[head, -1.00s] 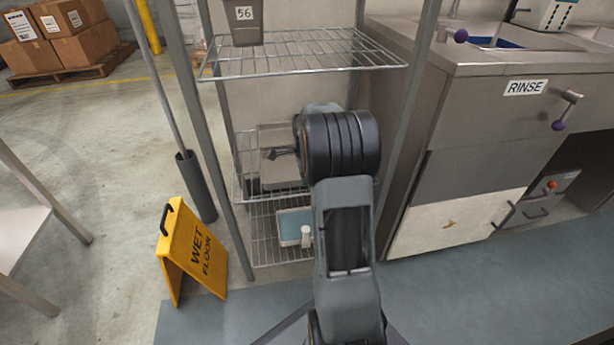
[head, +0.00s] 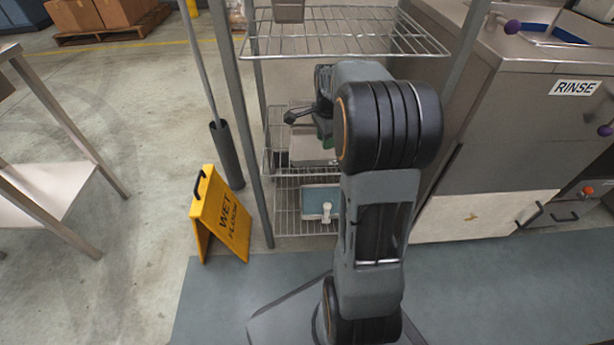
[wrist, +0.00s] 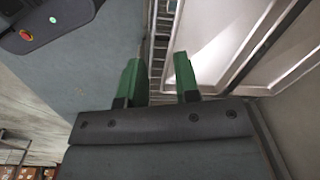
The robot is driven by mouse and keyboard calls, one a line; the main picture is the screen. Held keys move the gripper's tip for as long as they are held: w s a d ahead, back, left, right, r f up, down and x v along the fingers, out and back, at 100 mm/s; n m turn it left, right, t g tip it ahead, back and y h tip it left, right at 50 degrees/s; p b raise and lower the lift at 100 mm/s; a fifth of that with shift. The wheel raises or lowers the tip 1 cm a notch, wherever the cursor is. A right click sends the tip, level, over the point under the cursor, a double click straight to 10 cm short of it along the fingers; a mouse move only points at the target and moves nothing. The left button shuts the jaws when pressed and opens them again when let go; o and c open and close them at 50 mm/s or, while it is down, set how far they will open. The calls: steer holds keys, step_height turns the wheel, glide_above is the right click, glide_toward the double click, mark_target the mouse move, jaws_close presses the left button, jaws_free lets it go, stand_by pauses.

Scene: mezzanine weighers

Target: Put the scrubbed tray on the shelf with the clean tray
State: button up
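A grey metal tray (head: 312,150) lies on the middle wire shelf, partly hidden behind my arm. I cannot tell whether it is the scrubbed or the clean one, or whether a second tray is there. My gripper (head: 322,130) is at that shelf's height, in front of or over the tray, mostly hidden by my wrist. In the wrist view my gripper (wrist: 159,82) has its two green fingers apart, with nothing visibly held between them. Pale, rimmed surfaces show beyond the fingers there; I cannot tell what they are.
The wire rack's top shelf (head: 345,45) overhangs the arm, holding a grey bin (head: 289,10). A blue-and-white container (head: 320,200) stands on the bottom shelf. A yellow wet-floor sign (head: 222,218) stands left, the rinse sink unit (head: 510,120) right. Floor is open between the sign and the left table (head: 50,190).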

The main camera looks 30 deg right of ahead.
steer(key=s+a+n+t, duration=0.2)
steer(key=s+a+n, duration=1.3)
steer(key=a+n, duration=0.3)
steer(key=shift+r+n, duration=0.25)
steer(key=shift+n, duration=0.55)
steer(key=shift+r, duration=0.1)
steer(key=w+p+v, duration=0.2)
steer(key=p+v, duration=0.9)
steer(key=v, duration=0.1)
steer(key=w+r+p+v, duration=0.1)
steer(key=w+p+v, duration=0.2)
steer(key=p+v, duration=0.9)
steer(key=w+r+p+v, duration=0.1)
steer(key=w+p+v, duration=0.2)
steer(key=p+v, duration=0.9)
steer(key=shift+s+t, duration=0.25)
steer(key=shift+t, duration=0.15)
steer(key=shift+d, duration=0.1)
